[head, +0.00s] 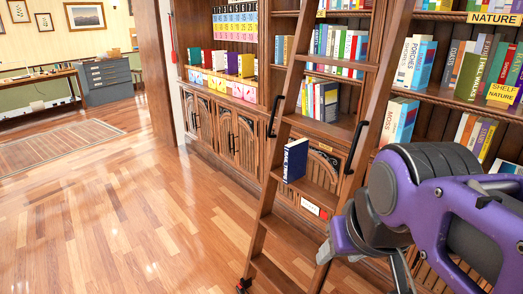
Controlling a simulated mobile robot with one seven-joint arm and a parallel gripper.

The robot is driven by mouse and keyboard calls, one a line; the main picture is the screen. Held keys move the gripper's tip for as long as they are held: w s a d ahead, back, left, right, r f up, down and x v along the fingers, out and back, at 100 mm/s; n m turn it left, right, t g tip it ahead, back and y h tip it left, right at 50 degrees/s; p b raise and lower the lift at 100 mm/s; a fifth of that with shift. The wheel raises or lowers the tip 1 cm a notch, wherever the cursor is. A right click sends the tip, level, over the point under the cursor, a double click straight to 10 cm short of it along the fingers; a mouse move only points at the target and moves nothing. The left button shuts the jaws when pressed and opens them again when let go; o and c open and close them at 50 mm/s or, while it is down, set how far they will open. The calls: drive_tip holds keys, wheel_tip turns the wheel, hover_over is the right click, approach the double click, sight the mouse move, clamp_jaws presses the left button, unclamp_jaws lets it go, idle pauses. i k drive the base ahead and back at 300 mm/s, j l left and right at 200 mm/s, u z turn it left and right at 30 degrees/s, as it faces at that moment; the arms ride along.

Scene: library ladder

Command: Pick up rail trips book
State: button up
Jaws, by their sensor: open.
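A dark blue book (295,160) with large white lettering on its spine stands upright on a step of the wooden ladder (262,215). Its lettering is too small to read in full, so I cannot confirm that it is the rail trips book. My gripper (368,268) is at the lower right, at the end of my purple and black arm, partly cut off by the bottom edge. It is open, and nothing shows in it. It is to the right of the blue book and lower in the picture, clearly apart from it.
The ladder leans against tall bookshelves (345,129) filled with books. Black handles (356,148) stick out from the ladder rails. Low cabinets (222,138) line the wall behind. The wooden floor (130,215) at left is clear. A grey drawer cabinet (107,80) stands far left.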

sight(296, 153)
drive_tip(key=j+z, duration=0.35)
drive_tip(key=j, duration=0.5)
drive_tip(key=j+z, duration=0.4)
drive_tip(key=j, duration=0.4)
drive_tip(key=i+j+z, duration=0.2)
drive_tip(key=j, duration=0.15)
drive_tip(key=i+j+z, duration=0.2)
drive_tip(key=j, duration=0.2)
